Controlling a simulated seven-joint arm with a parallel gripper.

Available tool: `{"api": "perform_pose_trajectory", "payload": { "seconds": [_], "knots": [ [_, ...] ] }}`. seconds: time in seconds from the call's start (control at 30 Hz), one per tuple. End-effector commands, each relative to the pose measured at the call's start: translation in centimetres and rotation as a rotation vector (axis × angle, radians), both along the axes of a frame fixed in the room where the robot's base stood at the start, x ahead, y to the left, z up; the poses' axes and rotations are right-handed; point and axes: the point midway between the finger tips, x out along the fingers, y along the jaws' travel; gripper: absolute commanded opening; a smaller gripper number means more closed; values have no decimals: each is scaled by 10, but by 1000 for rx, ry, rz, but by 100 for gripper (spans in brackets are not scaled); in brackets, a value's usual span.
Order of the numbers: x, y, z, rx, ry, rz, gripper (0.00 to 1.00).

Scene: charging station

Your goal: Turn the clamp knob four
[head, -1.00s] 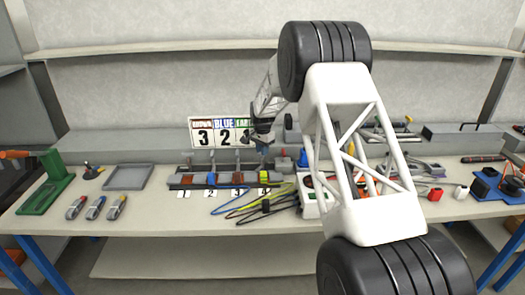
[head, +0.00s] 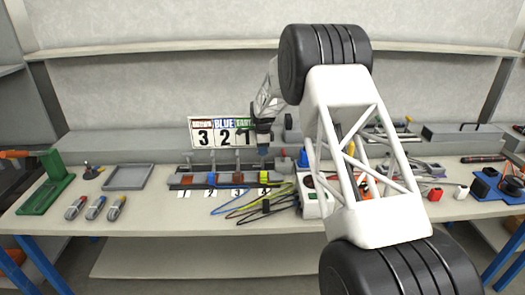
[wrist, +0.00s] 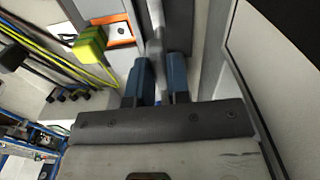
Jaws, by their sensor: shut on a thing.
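The terminal block (head: 222,180) has several positions marked 1 to 4, with T-shaped clamp knobs standing behind them. The yellow-green connector (head: 264,178) is at position 4, and it also shows in the wrist view (wrist: 90,43). My gripper (head: 263,152) is over the position 4 end of the block, pointing down. In the wrist view its blue fingers (wrist: 157,84) are shut on a grey metal bar, clamp knob four (wrist: 154,38). The lower part of the knob is hidden by the fingers.
A sign (head: 222,131) stands behind the block. Loose cables (head: 248,204) lie in front and to the right. A grey tray (head: 128,177) and a green stand (head: 45,185) are at left. My arm hides part of the bench at right.

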Motion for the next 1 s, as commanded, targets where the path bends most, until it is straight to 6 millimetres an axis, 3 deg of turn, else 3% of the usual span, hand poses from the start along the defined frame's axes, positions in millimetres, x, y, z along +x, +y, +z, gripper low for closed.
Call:
{"api": "perform_pose_trajectory", "payload": {
  "seconds": [0.57, 0.6, 0.73, 1.0],
  "knots": [
    [0, 0, 0, 0, 0, -48, 0],
    [0, 0, 0, 0, 0, -48, 20],
    [0, 0, 0, 0, 0, -48, 40],
    [0, 0, 0, 0, 0, -48, 43]
  ]
}}
